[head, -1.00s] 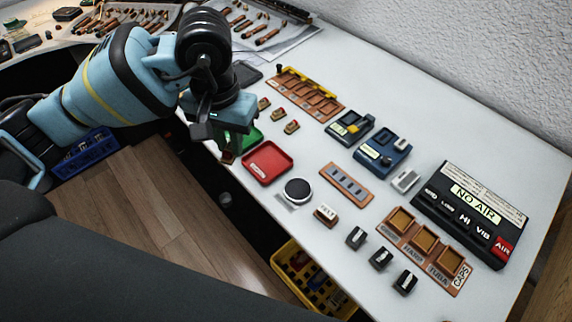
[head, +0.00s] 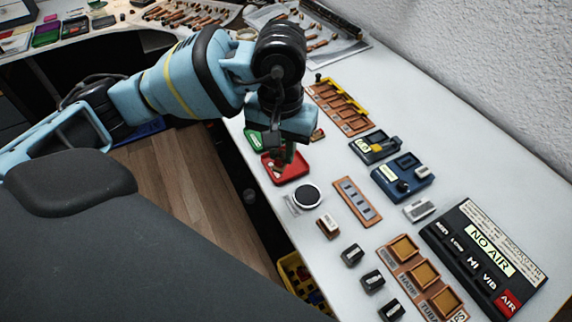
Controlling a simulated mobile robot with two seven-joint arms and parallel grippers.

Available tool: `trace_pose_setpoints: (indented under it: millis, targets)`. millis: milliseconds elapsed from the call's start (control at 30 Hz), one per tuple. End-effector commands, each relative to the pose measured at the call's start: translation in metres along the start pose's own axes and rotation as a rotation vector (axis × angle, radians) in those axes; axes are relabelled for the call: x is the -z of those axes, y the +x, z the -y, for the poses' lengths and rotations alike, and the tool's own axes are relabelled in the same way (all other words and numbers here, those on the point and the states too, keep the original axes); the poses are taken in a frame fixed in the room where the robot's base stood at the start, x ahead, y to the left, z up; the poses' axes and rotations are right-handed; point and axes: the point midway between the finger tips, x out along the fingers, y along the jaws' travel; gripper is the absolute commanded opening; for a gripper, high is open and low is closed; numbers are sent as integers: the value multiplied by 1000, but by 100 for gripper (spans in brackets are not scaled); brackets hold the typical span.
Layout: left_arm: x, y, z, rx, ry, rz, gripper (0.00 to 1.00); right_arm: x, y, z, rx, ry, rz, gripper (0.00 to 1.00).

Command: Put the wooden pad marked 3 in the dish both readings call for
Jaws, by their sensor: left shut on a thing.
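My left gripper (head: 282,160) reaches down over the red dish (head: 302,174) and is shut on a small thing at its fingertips. That thing is mostly hidden by the fingers and looks like a small wooden pad; no number can be read on it. I cannot tell whether it touches the dish floor. The green dish (head: 253,139) is just beyond, partly behind the gripper. Another small pad (head: 318,135) lies on the table right of the gripper. Two gauge-like units, one dark with yellow (head: 374,147) and one blue (head: 402,177), stand to the right; their readings are too small to read. My right gripper is out of view.
A round black-topped disc (head: 307,196), a slotted wooden strip (head: 357,201), and a compartmented wooden rack (head: 341,108) stand nearby. The table's left edge is close to the dishes.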

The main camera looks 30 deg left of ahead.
Motion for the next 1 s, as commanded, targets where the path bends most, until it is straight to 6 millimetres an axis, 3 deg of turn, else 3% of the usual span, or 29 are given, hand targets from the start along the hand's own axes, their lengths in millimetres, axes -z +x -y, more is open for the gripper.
trace_pose_setpoints:
  millis: [1000]
  targets:
    - [-27,39,14,0,-1665,2,0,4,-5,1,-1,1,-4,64]
